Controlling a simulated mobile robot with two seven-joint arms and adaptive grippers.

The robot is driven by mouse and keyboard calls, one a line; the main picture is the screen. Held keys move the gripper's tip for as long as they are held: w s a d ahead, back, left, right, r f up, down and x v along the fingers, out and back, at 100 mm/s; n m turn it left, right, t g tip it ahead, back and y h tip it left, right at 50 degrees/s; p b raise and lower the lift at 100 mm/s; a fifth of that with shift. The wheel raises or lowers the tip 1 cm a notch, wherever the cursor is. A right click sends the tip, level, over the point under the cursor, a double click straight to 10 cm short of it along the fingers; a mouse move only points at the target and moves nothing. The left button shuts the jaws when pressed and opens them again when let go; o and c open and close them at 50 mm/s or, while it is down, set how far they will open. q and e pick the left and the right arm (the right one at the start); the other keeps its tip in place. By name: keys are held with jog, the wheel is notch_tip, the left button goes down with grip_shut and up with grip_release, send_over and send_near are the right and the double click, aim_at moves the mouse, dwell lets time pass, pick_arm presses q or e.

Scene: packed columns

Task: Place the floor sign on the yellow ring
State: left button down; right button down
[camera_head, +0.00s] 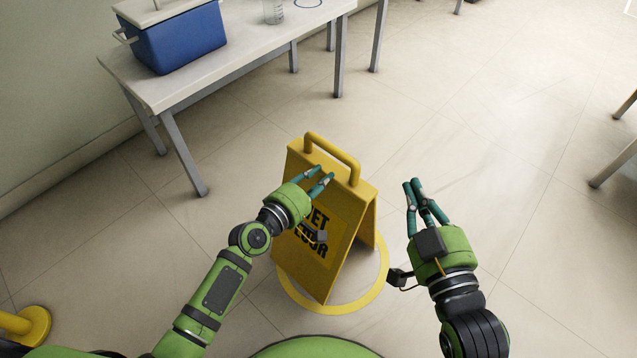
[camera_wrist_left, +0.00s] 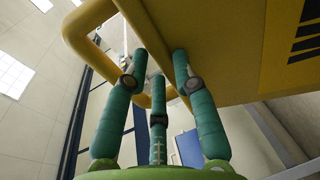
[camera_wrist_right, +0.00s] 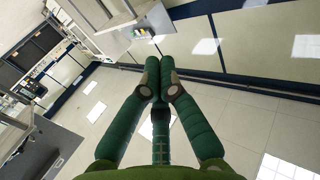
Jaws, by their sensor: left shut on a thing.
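The yellow floor sign (camera_head: 316,255), an A-frame with black lettering and a tube handle on top, is at the centre of the head view. Its lower end overlaps the yellow ring (camera_head: 341,306) on the floor, and part of the ring is hidden behind it. I cannot tell whether the sign touches the floor. My left gripper (camera_head: 322,176) is shut on the sign's upper part, just below the handle. The left wrist view shows the sign's panel (camera_wrist_left: 220,50) and handle (camera_wrist_left: 82,45) close to the fingers. My right gripper (camera_head: 413,182) is shut and empty, right of the sign.
A white table (camera_head: 140,80) with a blue cooler (camera_head: 185,42) and a clear container (camera_head: 273,12) stands at the upper left. A yellow round base (camera_head: 30,325) is at the lower left. Table legs show at the right edge. The floor right of the sign is clear.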

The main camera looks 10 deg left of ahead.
pick_arm(q)
jog(key=shift+f+b, duration=0.2)
jog(key=shift+b, duration=0.1)
pick_arm(e)
jog(key=r, duration=0.1)
jog(key=a+r+t+y, duration=0.1)
jog(key=r, duration=0.1)
jog(key=s+r+t, duration=0.1)
jog(key=r, duration=0.1)
jog(key=shift+a+n+y, duration=0.15)
jog(key=shift+n+y, duration=0.15)
jog(key=shift+y, duration=0.1)
pick_arm(q)
jog(key=c, duration=1)
grip_release()
jog(key=shift+s+f, duration=0.1)
jog(key=shift+f, duration=0.2)
